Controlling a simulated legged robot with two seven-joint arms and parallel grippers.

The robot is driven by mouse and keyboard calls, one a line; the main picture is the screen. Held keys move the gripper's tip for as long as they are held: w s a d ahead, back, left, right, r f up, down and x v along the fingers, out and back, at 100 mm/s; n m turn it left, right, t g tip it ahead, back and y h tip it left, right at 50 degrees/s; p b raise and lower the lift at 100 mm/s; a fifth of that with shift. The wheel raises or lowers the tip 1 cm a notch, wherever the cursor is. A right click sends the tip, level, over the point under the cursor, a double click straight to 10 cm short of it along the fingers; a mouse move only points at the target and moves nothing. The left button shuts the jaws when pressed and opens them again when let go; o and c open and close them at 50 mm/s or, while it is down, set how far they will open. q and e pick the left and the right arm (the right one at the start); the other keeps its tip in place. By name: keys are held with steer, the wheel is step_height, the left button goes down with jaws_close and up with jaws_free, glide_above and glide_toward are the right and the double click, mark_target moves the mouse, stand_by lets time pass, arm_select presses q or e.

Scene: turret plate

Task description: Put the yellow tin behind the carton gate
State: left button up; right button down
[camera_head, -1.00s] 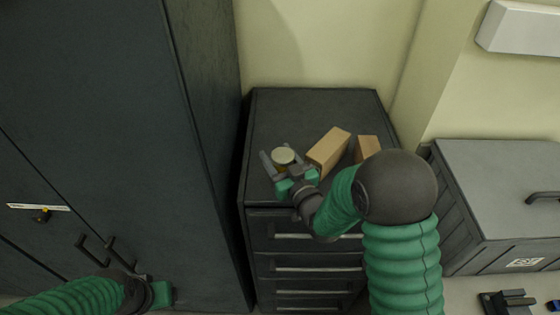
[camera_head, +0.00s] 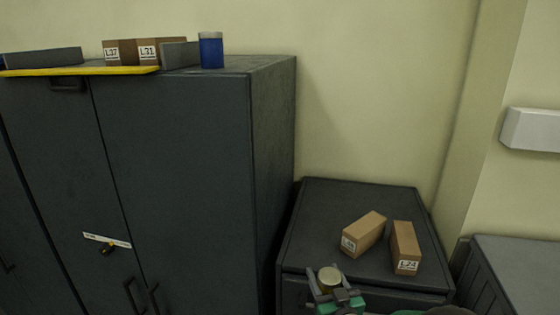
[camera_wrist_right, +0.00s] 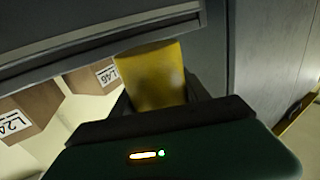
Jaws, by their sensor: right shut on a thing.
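The yellow tin (camera_head: 329,279) is between the jaws of my right gripper (camera_head: 333,287), which is shut on it at the front edge of the drawer cabinet's top. Its pale lid faces up in the head view, and its yellow side shows in the right wrist view (camera_wrist_right: 155,75). Two brown cartons stand on the cabinet top with a narrow gap between them: the left carton (camera_head: 363,233) is set at an angle, and the right carton (camera_head: 405,246) is labelled L24. Both are beyond and right of the tin. My left gripper is out of view.
The drawer cabinet's dark top (camera_head: 335,205) is clear behind and left of the cartons. A tall dark cabinet (camera_head: 190,170) rises close on the left. On it are more cartons (camera_head: 120,52), a blue tin (camera_head: 211,50) and a yellow strip (camera_head: 80,71). A wall stands behind.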

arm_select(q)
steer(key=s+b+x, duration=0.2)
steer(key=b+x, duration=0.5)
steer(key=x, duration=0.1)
arm_select(e)
steer(key=s+d+f+m+h, duration=0.1)
steer(key=s+d+f+h, duration=0.15)
steer(key=s+f, duration=0.6)
steer(key=s+d+f+m+h, duration=0.1)
steer(key=s+d+f, duration=0.35)
steer(key=f, duration=0.75)
arm_select(q)
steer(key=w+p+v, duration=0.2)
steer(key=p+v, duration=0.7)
steer(key=p, duration=0.1)
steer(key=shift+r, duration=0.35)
arm_select(e)
steer(key=w+a+r+n+y, duration=0.1)
steer(key=w+r, duration=0.3)
steer(key=r, duration=0.4)
steer(key=w+a+r+y, duration=0.1)
steer(key=w+a+r, duration=0.3)
steer(key=r, duration=0.5)
steer(key=w+a+r+n+y, duration=0.1)
steer(key=w+a+r+y, duration=0.1)
steer(key=w+r, duration=0.4)
step_height(320, 180, up, 3)
steer(key=shift+a+r+n, duration=0.2)
steer(key=shift+a+n, duration=0.1)
steer(key=shift+a, duration=0.3)
